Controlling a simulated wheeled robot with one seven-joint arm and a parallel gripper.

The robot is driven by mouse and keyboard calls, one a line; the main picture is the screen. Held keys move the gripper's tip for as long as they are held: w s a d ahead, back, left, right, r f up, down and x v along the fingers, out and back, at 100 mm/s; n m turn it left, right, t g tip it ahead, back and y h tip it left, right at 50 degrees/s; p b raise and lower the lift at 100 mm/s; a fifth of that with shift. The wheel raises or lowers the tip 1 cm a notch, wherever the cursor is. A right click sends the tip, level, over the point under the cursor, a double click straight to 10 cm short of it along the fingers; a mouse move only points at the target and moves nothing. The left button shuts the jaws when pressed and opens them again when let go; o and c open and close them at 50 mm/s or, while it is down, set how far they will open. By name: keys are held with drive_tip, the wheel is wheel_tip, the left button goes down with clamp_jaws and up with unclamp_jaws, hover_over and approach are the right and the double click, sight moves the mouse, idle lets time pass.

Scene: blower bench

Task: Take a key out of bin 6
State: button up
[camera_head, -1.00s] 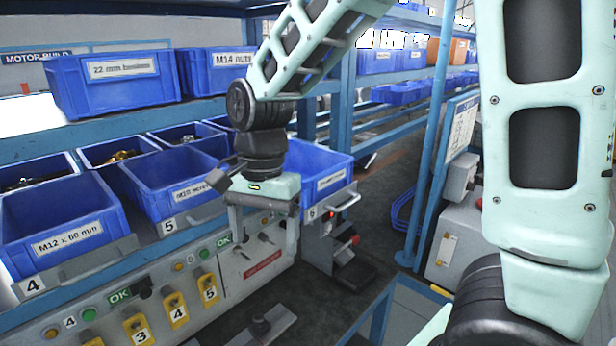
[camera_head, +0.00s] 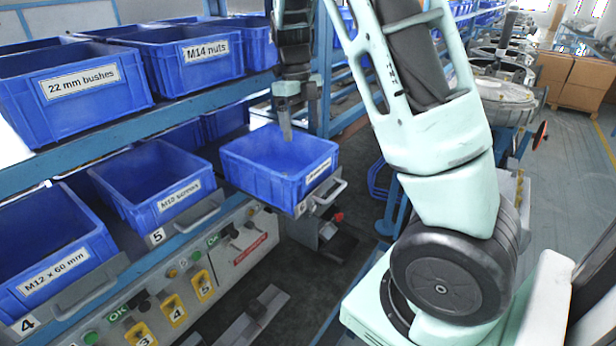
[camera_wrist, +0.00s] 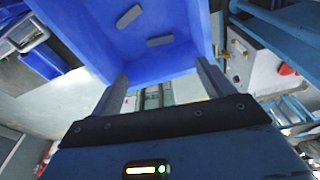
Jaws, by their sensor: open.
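Bin 6 (camera_head: 262,185) is a blue open bin on a pulled-out carrier with a handle, beside the bench row. Its number plate shows a 6. In the wrist view, the inside of the bin (camera_wrist: 85,35) shows two small grey keys with rounded ends. One key (camera_wrist: 130,16) lies tilted and the other key (camera_wrist: 160,41) lies nearly level in the picture, apart from it. My gripper (camera_head: 286,136) points down over the bin. In the wrist view, my gripper (camera_wrist: 162,72) has its fingers wide apart with nothing between them. The keys are not visible in the head view.
Bin 5 (camera_head: 128,195) and bin 4 (camera_head: 40,262) stand left on the lower shelf. Upper bins labelled "22 mm bushes" (camera_head: 75,90) and "M14 nuts" (camera_head: 205,60) stand above. A blue shelf post (camera_head: 318,90) rises close behind bin 6. Floor shows right of it.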

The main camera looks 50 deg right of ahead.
drive_tip(key=f+p, duration=0.1)
drive_tip(key=f, duration=0.4)
drive_tip(key=s+f+p, duration=0.1)
drive_tip(key=f, duration=0.2)
drive_tip(key=shift+s+p, duration=0.1)
drive_tip(key=shift+p, duration=0.25)
drive_tip(key=shift+s+f+p, duration=0.15)
drive_tip(key=shift+f+p, duration=0.35)
drive_tip(key=shift+s+f+p, duration=0.15)
drive_tip(key=shift+f+p, duration=0.45)
drive_tip(key=shift+f, duration=0.55)
drive_tip(key=shift+s+f+p, duration=0.1)
drive_tip(key=shift+f+p, duration=0.5)
drive_tip(key=shift+f, duration=0.5)
drive_tip(key=c, duration=1.3)
drive_tip(key=shift+c, duration=0.4)
drive_tip(key=shift+r, duration=0.1)
